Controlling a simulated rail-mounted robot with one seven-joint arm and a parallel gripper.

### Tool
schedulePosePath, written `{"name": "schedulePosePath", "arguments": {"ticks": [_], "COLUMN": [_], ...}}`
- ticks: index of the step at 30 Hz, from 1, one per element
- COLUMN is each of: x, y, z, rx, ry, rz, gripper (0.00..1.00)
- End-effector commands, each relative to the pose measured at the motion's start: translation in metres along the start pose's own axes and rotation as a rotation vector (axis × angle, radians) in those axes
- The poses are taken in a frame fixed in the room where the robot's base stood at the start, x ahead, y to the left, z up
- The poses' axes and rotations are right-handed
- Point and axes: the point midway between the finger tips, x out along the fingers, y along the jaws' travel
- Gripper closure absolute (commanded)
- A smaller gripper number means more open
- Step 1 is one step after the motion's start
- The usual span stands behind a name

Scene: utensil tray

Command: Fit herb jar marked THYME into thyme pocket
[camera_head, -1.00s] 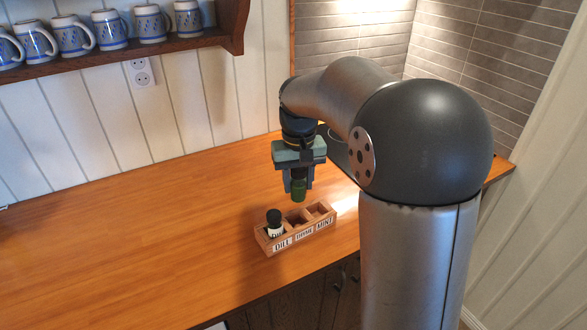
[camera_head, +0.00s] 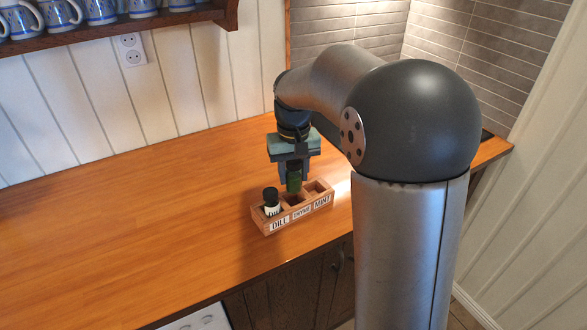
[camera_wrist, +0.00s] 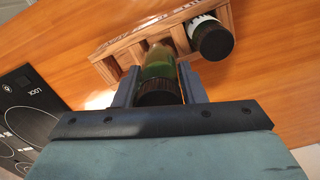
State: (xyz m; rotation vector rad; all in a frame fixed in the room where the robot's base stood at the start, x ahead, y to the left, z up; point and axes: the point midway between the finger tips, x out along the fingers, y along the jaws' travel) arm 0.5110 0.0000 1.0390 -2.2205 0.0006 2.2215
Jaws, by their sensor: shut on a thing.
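My gripper (camera_head: 292,184) is shut on a green glass jar (camera_head: 294,181) with a dark cap, held upright over the rack. The jar also shows between the fingers in the wrist view (camera_wrist: 158,68); its marking cannot be read. A wooden rack (camera_head: 259,220) has three pockets labelled DILL, THYME and MINT. The jar's lower end is at or just above the middle THYME pocket (camera_head: 298,200); I cannot tell whether it is inside. The rack also shows in the wrist view (camera_wrist: 122,46).
A black-capped jar (camera_head: 271,201) with a white label stands in the DILL pocket. The MINT pocket (camera_head: 317,187) is empty. A black cooktop (camera_wrist: 25,115) lies beside the rack. The wooden counter (camera_head: 140,215) is clear to the left. Mugs stand on a wall shelf.

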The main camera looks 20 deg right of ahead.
Motion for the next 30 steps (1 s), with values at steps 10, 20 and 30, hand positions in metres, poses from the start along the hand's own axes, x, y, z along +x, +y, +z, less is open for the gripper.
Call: {"name": "schedulePosePath", "arguments": {"ticks": [10, 20, 30], "x": [0.0155, 0.0150, 0.0150], "y": [0.0000, 0.0000, 0.0000], "z": [0.0002, 0.0001, 0.0001], "rx": [0.000, 0.000, 0.000], "ry": [0.000, 0.000, 0.000], "rz": [0.000, 0.000, 0.000], "gripper": [0.92, 0.92, 0.92]}}
